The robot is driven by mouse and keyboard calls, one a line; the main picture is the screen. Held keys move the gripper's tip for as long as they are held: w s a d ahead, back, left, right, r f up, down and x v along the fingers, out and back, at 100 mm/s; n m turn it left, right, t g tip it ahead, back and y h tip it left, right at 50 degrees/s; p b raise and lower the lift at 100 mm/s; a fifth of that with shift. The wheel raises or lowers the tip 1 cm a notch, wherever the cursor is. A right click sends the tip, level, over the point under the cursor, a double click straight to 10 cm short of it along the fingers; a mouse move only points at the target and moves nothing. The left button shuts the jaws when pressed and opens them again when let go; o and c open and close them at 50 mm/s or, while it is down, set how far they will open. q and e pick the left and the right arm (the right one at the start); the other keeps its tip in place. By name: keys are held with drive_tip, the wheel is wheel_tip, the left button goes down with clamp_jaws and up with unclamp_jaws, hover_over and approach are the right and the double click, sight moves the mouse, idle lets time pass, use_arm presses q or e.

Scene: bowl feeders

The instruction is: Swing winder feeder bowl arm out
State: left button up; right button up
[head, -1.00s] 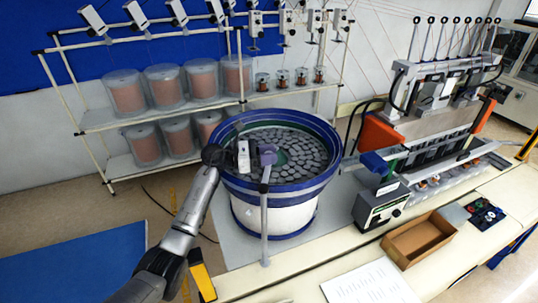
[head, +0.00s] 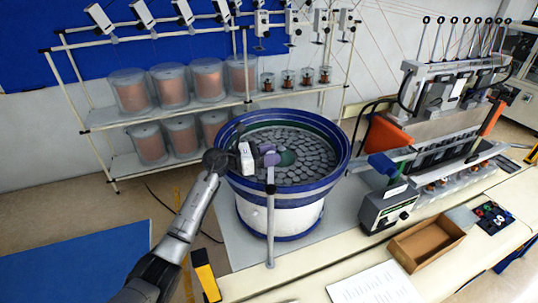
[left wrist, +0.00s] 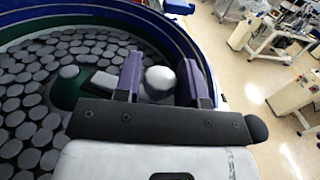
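The feeder bowl (head: 272,190) is a round white drum with a blue rim, full of grey discs. A grey post (head: 270,222) stands at its near side. A green arm piece (head: 287,158) reaches from the post top over the discs; its green end (left wrist: 68,88) also shows in the left wrist view. My left gripper (head: 268,156) is at the post top. In the left wrist view its purple fingers (left wrist: 162,80) stand apart on either side of a pale round knob (left wrist: 160,77). Whether they touch the knob is not clear. My right gripper is not in view.
A wire-spool rack (head: 190,112) stands behind the bowl. A cardboard tray (head: 425,242) and a paper sheet (head: 370,285) lie on the bench.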

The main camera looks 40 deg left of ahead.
use_arm(q)
drive_tip(key=o, duration=0.3)
drive_tip(key=shift+b+v, duration=2.6)
drive_tip(key=shift+v, duration=4.3)
